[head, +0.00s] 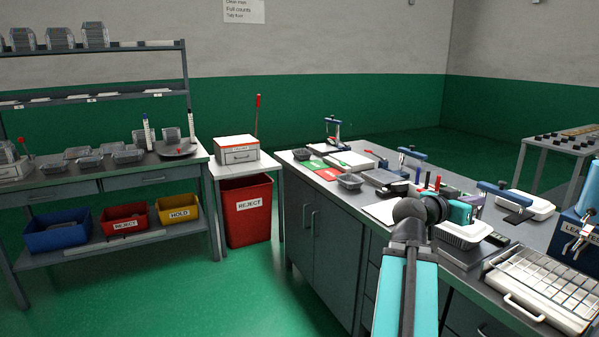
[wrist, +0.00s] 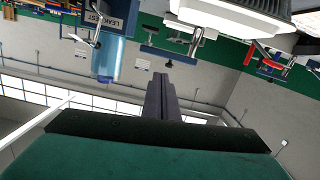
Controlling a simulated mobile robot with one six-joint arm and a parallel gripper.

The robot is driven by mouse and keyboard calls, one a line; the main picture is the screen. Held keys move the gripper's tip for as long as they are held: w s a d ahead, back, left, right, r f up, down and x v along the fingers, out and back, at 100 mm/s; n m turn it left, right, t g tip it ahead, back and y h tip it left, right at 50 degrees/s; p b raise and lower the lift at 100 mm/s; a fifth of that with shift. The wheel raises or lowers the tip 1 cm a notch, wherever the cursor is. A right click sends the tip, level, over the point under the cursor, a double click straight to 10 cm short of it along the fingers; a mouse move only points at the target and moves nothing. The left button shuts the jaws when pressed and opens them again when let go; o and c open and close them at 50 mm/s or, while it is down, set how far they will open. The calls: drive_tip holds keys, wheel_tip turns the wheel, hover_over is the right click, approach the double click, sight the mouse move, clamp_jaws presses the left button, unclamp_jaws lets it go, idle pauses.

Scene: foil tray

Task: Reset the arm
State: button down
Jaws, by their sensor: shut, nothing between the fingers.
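My arm, with a teal link, reaches up from the bottom of the head view over the near part of the grey workbench (head: 352,222). Its wrist end is beside a white container on the bench, and the fingertips cannot be made out there. In the wrist view my gripper (wrist: 169,70) shows as two dark fingers pressed together, with nothing between them. That view is tilted upside down, showing bench items at the top and windows below.
A wire-racked tray (head: 545,285) and a blue leak tester (head: 575,235) are at the right. Foil trays, clamps and pens crowd the bench. A red reject bin (head: 247,222) stands left of it; green floor is clear.

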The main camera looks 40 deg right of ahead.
drive_tip(key=w+a+f+n+t+y+p, duration=0.1)
drive_tip(key=w+a+f+n+t+y, duration=0.1)
drive_tip(key=w+a+f, duration=0.5)
drive_tip(key=w+a+f+n+t+y+p, duration=0.1)
drive_tip(key=w+a+f+n+t+p, duration=0.15)
drive_tip(key=w+f, duration=0.95)
drive_tip(key=w+a+f+n+y+p, duration=0.15)
drive_tip(key=w+a+f, duration=0.25)
drive_tip(key=a+f, duration=0.6)
drive_tip(key=w+a+f+n+y+p, duration=0.1)
drive_tip(key=w+a+f+n+y, duration=0.2)
drive_tip(key=a+f, duration=0.65)
drive_tip(key=s+a+f+n+g+y+p, duration=0.15)
drive_tip(key=s+a+f, duration=0.25)
drive_tip(key=a+f, duration=0.55)
drive_tip(key=s+a+f+n+g+y+p, duration=0.1)
drive_tip(key=s+a+f+n+y, duration=0.25)
drive_tip(key=a+f, duration=0.6)
drive_tip(key=s+a+f+n+g+y, duration=0.2)
drive_tip(key=s+a+f, duration=0.2)
drive_tip(key=s+a, duration=0.3)
drive_tip(key=s+a+f+n+g+y, duration=0.2)
drive_tip(key=s+a+f, duration=0.2)
drive_tip(key=s+a, duration=0.4)
drive_tip(key=shift+s+a+f+n+g+p, duration=0.3)
drive_tip(key=shift+s+f+g, duration=0.1)
drive_tip(key=shift+s, duration=1.35)
